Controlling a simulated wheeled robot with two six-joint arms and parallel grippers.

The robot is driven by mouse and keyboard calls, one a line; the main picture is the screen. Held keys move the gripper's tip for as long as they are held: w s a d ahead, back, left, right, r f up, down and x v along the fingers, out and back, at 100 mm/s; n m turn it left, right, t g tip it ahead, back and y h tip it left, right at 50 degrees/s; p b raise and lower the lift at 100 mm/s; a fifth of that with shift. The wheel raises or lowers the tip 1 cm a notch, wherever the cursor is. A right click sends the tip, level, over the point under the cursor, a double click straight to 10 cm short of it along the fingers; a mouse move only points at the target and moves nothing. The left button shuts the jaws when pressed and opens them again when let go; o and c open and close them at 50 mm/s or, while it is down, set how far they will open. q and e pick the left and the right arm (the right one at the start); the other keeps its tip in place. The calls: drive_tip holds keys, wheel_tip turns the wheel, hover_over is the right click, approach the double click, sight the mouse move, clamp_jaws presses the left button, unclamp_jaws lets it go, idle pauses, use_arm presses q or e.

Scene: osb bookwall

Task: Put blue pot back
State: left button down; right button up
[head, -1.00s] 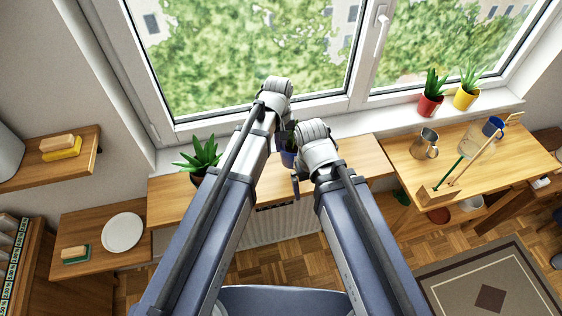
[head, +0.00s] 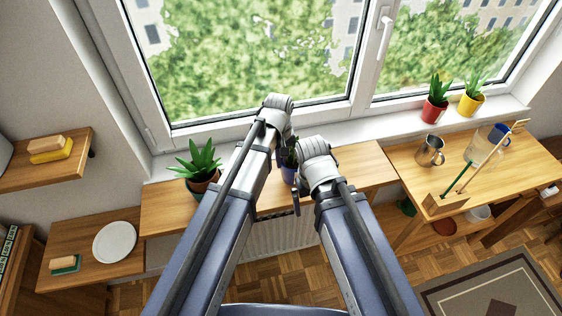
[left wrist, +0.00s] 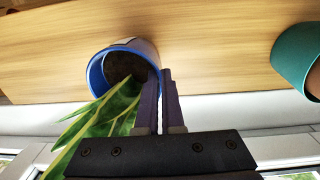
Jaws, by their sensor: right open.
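The blue pot (head: 289,173), with a green plant in it, shows between my two arms in the head view, over the wooden shelf below the window. It is partly hidden there. In the left wrist view the pot (left wrist: 125,62) shows its blue rim, dark soil and leaves. My left gripper (left wrist: 160,78) has its fingers close together at the pot's rim, with the pot wall between them. I cannot tell whether the pot touches the shelf. My right gripper (head: 297,192) is open, just right of and below the pot; its fingers are partly hidden.
A teal pot with a spiky plant (head: 197,165) stands left on the shelf (head: 360,168). Red (head: 435,108) and yellow (head: 470,105) pots stand on the right sill. A side table at right holds a metal mug (head: 430,150), a glass and a wooden block.

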use_arm(q)
drive_tip(key=shift+f, duration=0.2)
drive_tip(key=c, duration=1.1)
unclamp_jaws()
drive_tip(key=shift+o, duration=0.2)
drive_tip(key=shift+r, duration=0.1)
wheel_tip(320, 180, up, 12)
drive_tip(key=p, duration=1.2)
drive_tip(key=s+a+m+y, duration=0.1)
drive_tip(key=s+m, duration=0.6)
drive_tip(key=s, duration=0.8)
drive_tip(key=shift+s+a+r+y, duration=0.15)
drive_tip(key=shift+a+y, duration=0.15)
drive_tip(key=shift+a, duration=0.2)
wheel_tip(320, 180, down, 10)
drive_tip(key=b, duration=1)
drive_tip(key=shift+f, duration=0.25)
